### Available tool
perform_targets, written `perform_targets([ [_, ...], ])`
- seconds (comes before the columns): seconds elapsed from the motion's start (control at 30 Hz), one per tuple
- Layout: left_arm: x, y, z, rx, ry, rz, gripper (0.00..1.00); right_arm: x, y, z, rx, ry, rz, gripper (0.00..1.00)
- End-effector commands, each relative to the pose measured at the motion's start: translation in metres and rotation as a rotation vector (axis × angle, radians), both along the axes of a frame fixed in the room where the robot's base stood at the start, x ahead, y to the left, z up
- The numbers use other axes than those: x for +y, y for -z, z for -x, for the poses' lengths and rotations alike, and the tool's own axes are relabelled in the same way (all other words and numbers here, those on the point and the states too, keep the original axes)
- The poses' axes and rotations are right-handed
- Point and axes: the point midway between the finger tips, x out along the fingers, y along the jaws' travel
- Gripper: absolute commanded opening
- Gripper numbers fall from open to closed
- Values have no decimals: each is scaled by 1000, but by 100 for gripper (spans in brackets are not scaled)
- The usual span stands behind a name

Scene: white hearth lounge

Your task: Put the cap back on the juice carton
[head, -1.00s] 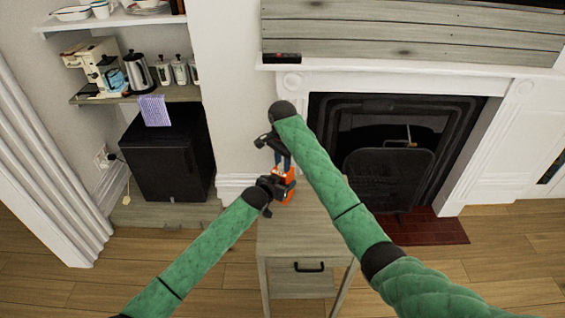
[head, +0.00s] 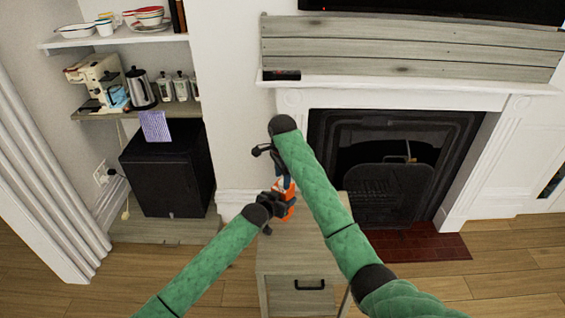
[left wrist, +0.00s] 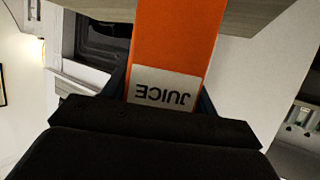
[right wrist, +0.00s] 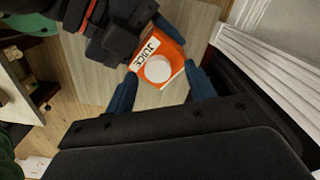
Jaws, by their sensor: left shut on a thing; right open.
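The orange juice carton (head: 289,193) is over or on the small grey wooden table (head: 300,262). Its JUICE label shows in the left wrist view (left wrist: 165,88). My left gripper (head: 279,205) is shut on the carton from the side. In the head view my right arm partly hides this area.
The white fireplace (head: 390,98) with its dark grate stands behind on the right. A black fridge (head: 165,168) stands at the left under shelves with a kettle (head: 140,88) and jars. Wooden floor is free around the table.

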Motion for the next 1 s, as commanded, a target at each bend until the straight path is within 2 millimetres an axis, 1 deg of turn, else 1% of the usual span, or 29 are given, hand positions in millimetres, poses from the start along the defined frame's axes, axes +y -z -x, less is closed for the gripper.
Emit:
perform_targets([
  [0.37, 1, 0, -1, 0, -1, 0, 0, -2, -45, -1, -2, 0, 5, 55],
  [0.6, 1, 0, -1, 0, -1, 0, 0, -2, -80, -1, -2, 0, 4, 55],
  [0.7, 1, 0, -1, 0, -1, 0, 0, -2, -91, 0, 0, 0, 3, 55],
  [0.8, 1, 0, -1, 0, -1, 0, 0, -1, -101, 0, -1, 0, 3, 55],
  [1.0, 1, 0, -1, -1, -1, 0, 0, -1, -110, 0, 1, 1, 2, 55],
])
